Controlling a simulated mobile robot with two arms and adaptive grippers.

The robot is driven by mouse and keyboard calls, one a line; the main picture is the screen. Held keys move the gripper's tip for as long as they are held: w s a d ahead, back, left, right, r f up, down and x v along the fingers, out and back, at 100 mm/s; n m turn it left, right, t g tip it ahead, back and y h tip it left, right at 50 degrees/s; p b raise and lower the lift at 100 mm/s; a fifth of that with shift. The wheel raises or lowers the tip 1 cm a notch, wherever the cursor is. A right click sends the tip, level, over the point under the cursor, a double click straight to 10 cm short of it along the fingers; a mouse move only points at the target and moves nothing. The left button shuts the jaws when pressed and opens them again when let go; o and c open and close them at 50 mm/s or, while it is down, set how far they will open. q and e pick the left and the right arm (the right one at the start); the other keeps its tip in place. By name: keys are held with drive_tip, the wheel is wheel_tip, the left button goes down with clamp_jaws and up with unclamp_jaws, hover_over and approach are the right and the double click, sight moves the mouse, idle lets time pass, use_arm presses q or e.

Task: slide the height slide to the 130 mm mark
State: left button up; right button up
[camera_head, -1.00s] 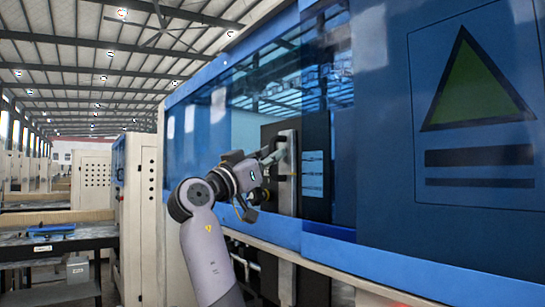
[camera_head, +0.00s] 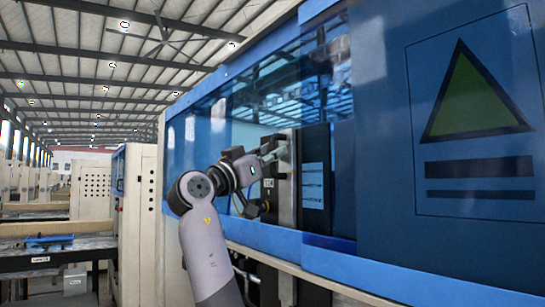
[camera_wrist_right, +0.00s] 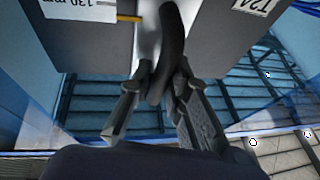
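The height slide's dark curved handle (camera_wrist_right: 172,45) hangs from a grey block in the right wrist view. My right gripper (camera_wrist_right: 162,78) has one finger on each side of the handle and looks closed on it. In the head view my right gripper (camera_head: 272,150) is at the upright rail (camera_head: 290,205) inside the machine opening; the fingers largely hide the handle there. My left gripper is not in view.
A blue machine housing with glazed panels (camera_head: 240,100) surrounds the opening, and a blue sill (camera_head: 265,236) runs below my arm. A dark panel with a white sheet (camera_head: 313,185) stands right of the rail. A workbench (camera_head: 55,256) is at far left.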

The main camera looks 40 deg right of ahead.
drive_tip(key=shift+f, duration=0.1)
drive_tip(key=w+v, duration=0.1)
drive_tip(key=v, duration=1)
drive_tip(key=shift+s+a, duration=0.45)
drive_tip(key=shift+s, duration=0.05)
drive_tip(key=shift+f, duration=0.1)
